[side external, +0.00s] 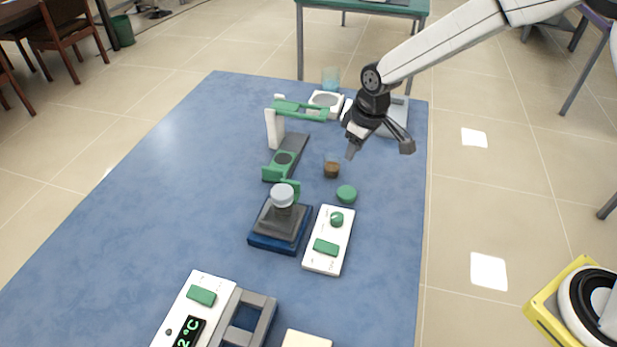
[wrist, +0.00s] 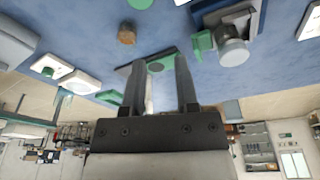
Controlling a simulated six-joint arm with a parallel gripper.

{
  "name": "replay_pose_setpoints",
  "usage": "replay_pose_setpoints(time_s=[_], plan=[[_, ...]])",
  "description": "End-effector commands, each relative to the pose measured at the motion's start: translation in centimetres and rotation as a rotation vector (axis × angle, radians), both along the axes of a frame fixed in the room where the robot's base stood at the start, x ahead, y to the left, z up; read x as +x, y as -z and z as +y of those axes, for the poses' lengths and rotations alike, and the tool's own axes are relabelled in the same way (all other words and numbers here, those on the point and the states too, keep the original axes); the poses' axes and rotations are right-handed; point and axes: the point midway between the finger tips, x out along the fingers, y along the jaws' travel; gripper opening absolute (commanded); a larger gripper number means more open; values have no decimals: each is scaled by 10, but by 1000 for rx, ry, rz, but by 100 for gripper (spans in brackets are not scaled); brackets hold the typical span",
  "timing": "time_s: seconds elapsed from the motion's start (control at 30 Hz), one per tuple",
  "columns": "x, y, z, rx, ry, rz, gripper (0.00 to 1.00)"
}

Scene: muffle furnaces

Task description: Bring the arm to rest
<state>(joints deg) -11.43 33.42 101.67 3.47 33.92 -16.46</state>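My gripper (side external: 379,151) hangs above the far right part of the blue table (side external: 130,235), with its fingers spread. In the wrist view its two fingers (wrist: 159,62) stand apart, and no object is held between them. The green-and-white stand seen between the fingers there lies beyond them. In the side view my gripper is in the air, right of the stand (side external: 299,108) and above and right of a small brown-filled beaker (side external: 331,170).
A green round lid (side external: 346,193), a white control box (side external: 320,258) and a dark block topped by a grey cylinder (side external: 282,195) stand nearer the camera. A furnace unit with a green display (side external: 187,332) is at the front.

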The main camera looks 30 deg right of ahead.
Motion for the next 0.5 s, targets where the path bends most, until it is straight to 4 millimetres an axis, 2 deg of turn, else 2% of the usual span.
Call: replay_pose_setpoints(time_s=[0.2,0.5], plan=[[-49,-16,-38,3,128,-10,38],[-127,-25,-79,11,293,-23,38]])
